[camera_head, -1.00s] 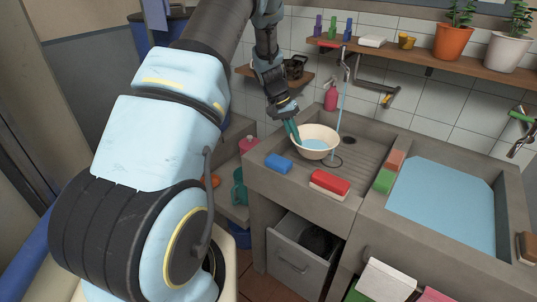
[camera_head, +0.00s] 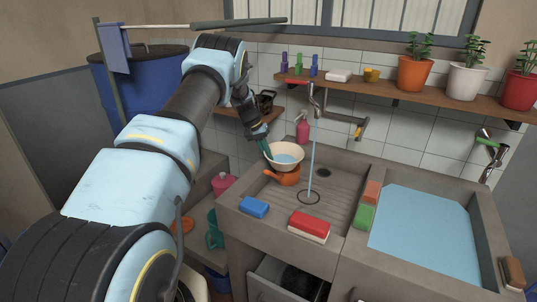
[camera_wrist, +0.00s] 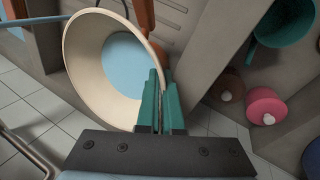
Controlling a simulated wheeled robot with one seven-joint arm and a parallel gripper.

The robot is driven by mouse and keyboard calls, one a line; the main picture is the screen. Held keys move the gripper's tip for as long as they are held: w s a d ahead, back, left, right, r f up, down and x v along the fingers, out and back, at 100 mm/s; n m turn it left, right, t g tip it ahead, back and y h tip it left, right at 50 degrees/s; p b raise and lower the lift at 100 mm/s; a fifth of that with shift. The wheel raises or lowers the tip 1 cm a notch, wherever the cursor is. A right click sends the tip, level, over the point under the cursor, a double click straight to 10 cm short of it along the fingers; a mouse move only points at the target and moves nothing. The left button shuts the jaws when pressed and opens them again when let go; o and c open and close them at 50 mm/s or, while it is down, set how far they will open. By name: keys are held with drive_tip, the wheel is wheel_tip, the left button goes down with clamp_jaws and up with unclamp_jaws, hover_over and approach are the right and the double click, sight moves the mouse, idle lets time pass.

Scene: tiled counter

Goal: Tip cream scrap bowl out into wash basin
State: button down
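The cream bowl (camera_head: 299,163) is held up over the left, ribbed part of the sink counter, close to level, with something pale blue inside. It also shows in the wrist view (camera_wrist: 83,62). My gripper (camera_head: 267,150) has its teal fingers shut on the bowl's near-left rim; in the wrist view the fingers (camera_wrist: 159,100) pinch the rim. The wash basin (camera_head: 375,247), filled with flat blue water, lies to the right of the bowl, beyond a grey divider. The bowl is apart from this basin.
An orange pan-like thing (camera_head: 287,178) sits below the bowl. A tap stream (camera_head: 312,150) falls just right of it. A blue sponge (camera_head: 254,207), a red-and-white block (camera_head: 309,226) and green and orange blocks (camera_head: 364,215) line the edges. A plant shelf (camera_head: 400,95) runs behind.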

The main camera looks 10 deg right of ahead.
sight(279, 164)
drive_tip(key=shift+s+d+r+t+y+p, duration=0.15)
drive_tip(key=shift+s+r+t+p, duration=0.1)
drive_tip(key=shift+s+t+p, duration=0.15)
drive_tip(key=shift+s+d+r+t+y+p, duration=0.15)
drive_tip(key=shift+s+r+t+p, duration=0.15)
drive_tip(key=shift+s+t, duration=0.15)
drive_tip(key=shift+t+y, duration=0.3)
drive_tip(key=shift+t, duration=0.45)
drive_tip(key=shift+s+d+r+p, duration=0.15)
drive_tip(key=shift+s+d+r, duration=0.05)
drive_tip(key=shift+s, duration=0.6)
drive_tip(key=shift+s+d+r+p, duration=0.2)
drive_tip(key=shift+s+d, duration=0.05)
drive_tip(key=shift+s, duration=0.5)
drive_tip(key=shift+s+d+r+p, duration=0.15)
drive_tip(key=shift+s+d+r, duration=0.05)
drive_tip(key=shift+s, duration=0.6)
drive_tip(key=shift+s+d+r+m+t, duration=0.1)
drive_tip(key=shift+s+r+m+t, duration=0.1)
drive_tip(key=shift+r+t, duration=0.2)
drive_tip(key=shift+s+d+r+m+t, duration=0.1)
drive_tip(key=shift+r+m+t, duration=0.15)
drive_tip(key=shift+t, duration=0.25)
drive_tip(key=shift+w+a, duration=0.15)
drive_tip(key=shift+y+b, duration=0.3)
drive_tip(key=shift+b, duration=0.05)
drive_tip(key=shift+s+r+t, duration=0.15)
drive_tip(key=shift+s+t, duration=0.1)
drive_tip(key=shift+t, duration=0.15)
